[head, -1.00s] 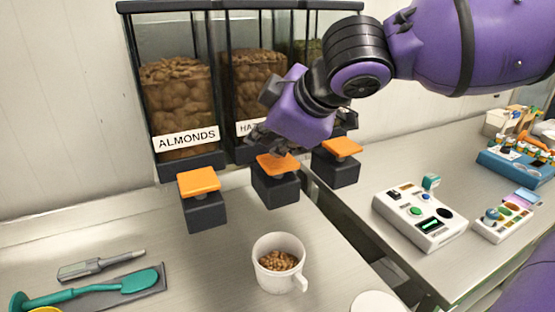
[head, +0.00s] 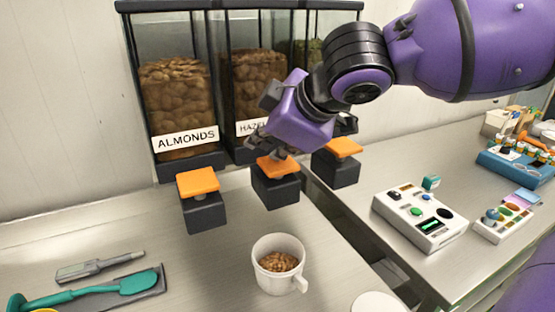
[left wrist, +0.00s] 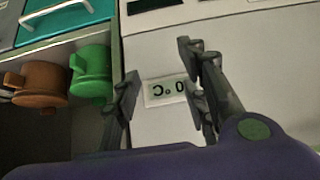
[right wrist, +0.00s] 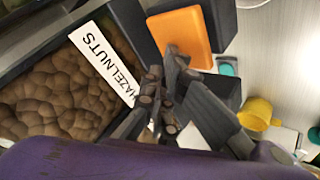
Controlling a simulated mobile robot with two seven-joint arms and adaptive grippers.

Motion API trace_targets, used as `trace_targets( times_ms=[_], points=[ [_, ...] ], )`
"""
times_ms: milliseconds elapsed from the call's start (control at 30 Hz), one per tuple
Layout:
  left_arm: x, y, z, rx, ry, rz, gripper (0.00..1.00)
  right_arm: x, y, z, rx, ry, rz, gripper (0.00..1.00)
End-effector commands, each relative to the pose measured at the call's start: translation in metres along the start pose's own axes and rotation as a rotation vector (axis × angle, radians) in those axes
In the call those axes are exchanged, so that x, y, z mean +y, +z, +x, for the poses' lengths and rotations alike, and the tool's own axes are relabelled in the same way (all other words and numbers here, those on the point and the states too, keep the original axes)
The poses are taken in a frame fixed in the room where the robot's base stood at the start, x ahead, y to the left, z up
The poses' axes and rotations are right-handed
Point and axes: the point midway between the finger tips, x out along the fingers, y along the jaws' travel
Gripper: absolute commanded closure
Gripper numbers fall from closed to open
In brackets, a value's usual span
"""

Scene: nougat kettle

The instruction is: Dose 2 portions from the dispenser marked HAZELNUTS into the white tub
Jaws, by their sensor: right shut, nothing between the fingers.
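The dispenser marked HAZELNUTS (head: 259,80) is the middle one in the head view, its label partly hidden by my right gripper. Its orange pad (head: 270,169) sits on a black block; the pad also shows in the right wrist view (right wrist: 182,35). My right gripper (right wrist: 168,75) is shut and empty, its fingertips at the near edge of this pad; I cannot tell whether they touch.
The ALMONDS dispenser (head: 178,98) with its orange pad (head: 197,182) is to the left. Another orange pad (head: 344,147) is to the right. A white button box (head: 420,218) stands on the right counter. A teal spatula (head: 90,290) lies front left.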

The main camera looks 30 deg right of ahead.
Motion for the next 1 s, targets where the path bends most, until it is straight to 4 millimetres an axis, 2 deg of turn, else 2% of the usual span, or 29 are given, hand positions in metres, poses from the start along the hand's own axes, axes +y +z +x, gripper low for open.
trace_targets(
  times_ms=[1000],
  points=[
    [0.0001,0.0096,0.0020,-0.014,0.001,0.001,0.60,-0.0071,0.0081,0.0098,-0.004,-0.002,0.001,1.00]
  ],
)
